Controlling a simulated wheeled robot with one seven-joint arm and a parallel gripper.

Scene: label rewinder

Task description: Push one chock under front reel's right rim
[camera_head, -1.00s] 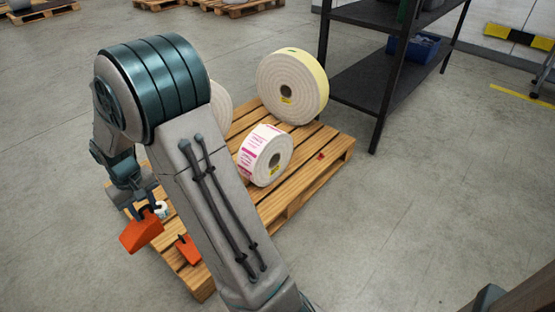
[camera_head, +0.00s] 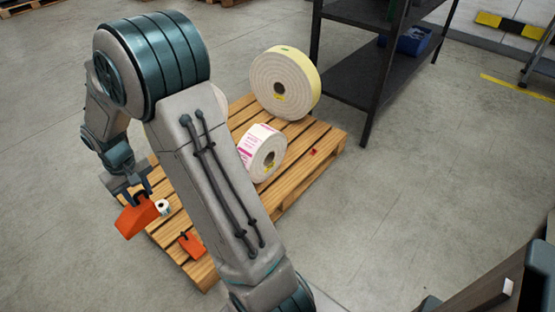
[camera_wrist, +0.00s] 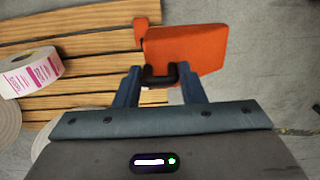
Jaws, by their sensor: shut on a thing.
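My gripper (camera_wrist: 160,78) is shut on the dark handle of an orange chock (camera_wrist: 190,48). In the head view my gripper (camera_head: 137,192) holds this chock (camera_head: 135,216) at the pallet's left front corner, apparently above it. A second orange chock (camera_head: 192,245) lies on the wooden pallet (camera_head: 292,182) near its front end. The front reel (camera_head: 262,153), white with pink print, stands on its rim on the pallet; it also shows in the wrist view (camera_wrist: 40,72). My arm hides part of the pallet around its left side.
A larger cream reel (camera_head: 284,85) stands behind the front reel. Another pale reel is mostly hidden by my arm. A small white roll (camera_head: 163,207) is near the held chock. A black shelf rack (camera_head: 362,75) stands behind the pallet.

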